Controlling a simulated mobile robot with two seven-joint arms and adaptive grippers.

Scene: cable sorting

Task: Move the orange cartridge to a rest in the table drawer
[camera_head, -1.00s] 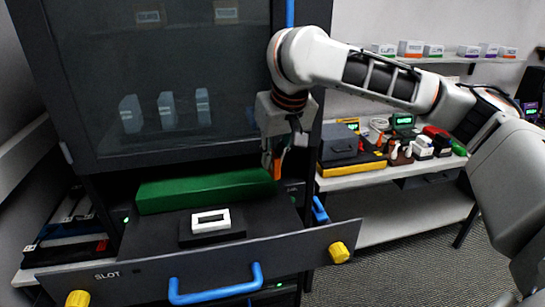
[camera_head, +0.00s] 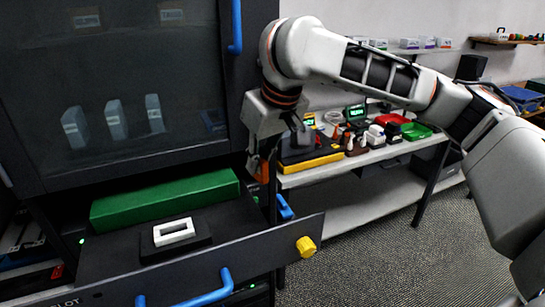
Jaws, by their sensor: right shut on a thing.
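My right gripper (camera_head: 257,168) points down beside the cabinet's open drawer, shut on the orange cartridge (camera_head: 264,171), which is partly hidden by the fingers. The cartridge is in the air near the drawer's right rear side. The open drawer (camera_head: 285,236) has a dark front with a blue handle. Inside it are a white rectangular frame (camera_head: 174,232) on a black block and a long green block (camera_head: 165,199). The table (camera_head: 345,190) stands to the right; I cannot make out a drawer in it clearly. My left gripper is not in view.
The table top holds a black and yellow case (camera_head: 311,160), a red bin (camera_head: 392,119), a green tray (camera_head: 416,132) and several small items. Floor to the right of the drawer is clear.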

